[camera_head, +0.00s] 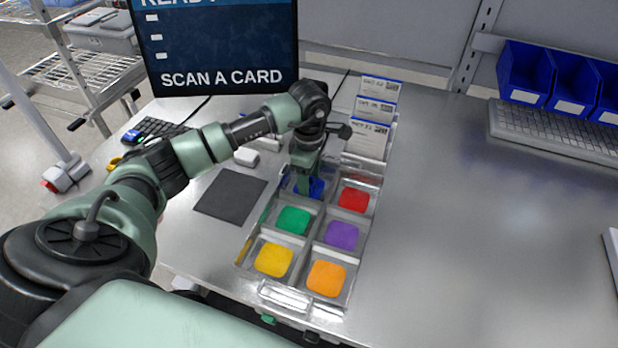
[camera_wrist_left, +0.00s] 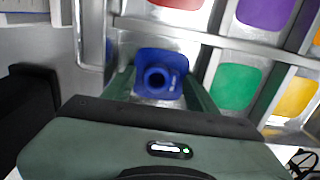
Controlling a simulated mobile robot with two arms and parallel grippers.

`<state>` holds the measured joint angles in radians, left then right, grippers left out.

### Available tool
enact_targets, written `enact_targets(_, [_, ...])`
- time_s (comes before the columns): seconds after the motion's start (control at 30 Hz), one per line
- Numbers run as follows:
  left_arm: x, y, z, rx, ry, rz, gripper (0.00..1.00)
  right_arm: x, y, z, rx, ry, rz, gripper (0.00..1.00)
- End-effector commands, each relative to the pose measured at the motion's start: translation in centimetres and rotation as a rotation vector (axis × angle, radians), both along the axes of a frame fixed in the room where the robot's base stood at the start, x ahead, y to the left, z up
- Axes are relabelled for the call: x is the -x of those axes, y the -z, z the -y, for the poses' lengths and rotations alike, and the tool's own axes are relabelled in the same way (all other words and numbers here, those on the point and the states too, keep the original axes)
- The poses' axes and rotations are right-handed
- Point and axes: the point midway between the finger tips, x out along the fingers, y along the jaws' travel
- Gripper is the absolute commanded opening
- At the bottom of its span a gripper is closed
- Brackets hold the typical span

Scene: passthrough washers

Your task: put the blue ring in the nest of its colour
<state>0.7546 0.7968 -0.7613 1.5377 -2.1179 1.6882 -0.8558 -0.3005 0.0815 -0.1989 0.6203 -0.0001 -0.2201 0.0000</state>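My left gripper (camera_head: 304,180) points down into the far-left nest of the clear tray (camera_head: 290,298). In the left wrist view, the blue ring (camera_wrist_left: 157,80) lies in that nest over a blue pad (camera_wrist_left: 162,58), between the two green fingers (camera_wrist_left: 158,85). Gaps show between the ring and the fingers, so the gripper looks open. In the head view, only blue patches (camera_head: 316,188) show around the fingers, and the ring itself is hidden or cannot be told from the pad. My right gripper is not in view.
Neighbouring nests hold red (camera_head: 354,199), green (camera_head: 293,220), purple (camera_head: 341,235), yellow (camera_head: 274,260) and orange (camera_head: 326,279) pads. White-and-blue cards (camera_head: 374,112) stand behind the tray. A dark mat (camera_head: 230,196) lies left.

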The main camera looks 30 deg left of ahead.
Motion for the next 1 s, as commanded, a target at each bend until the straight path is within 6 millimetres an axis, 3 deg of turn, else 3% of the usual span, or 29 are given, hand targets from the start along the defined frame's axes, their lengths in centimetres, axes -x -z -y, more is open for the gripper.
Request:
enact_targets(0.4, [0.0, -0.6, 0.0, 0.0, -0.001, 0.001, 0.61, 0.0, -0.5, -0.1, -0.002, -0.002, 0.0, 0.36])
enact_targets(0.47, [-0.1, -1.2, 0.0, -0.001, -0.001, 0.004, 0.61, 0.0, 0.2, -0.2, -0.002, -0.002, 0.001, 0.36])
enact_targets(0.8, [-0.1, -8.3, 0.0, -0.001, 0.0, 0.006, 0.61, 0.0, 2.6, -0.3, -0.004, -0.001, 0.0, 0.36])
enact_targets(1.0, [0.0, -11.3, 0.0, 0.001, -0.001, 0.002, 0.61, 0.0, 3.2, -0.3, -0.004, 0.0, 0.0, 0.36])
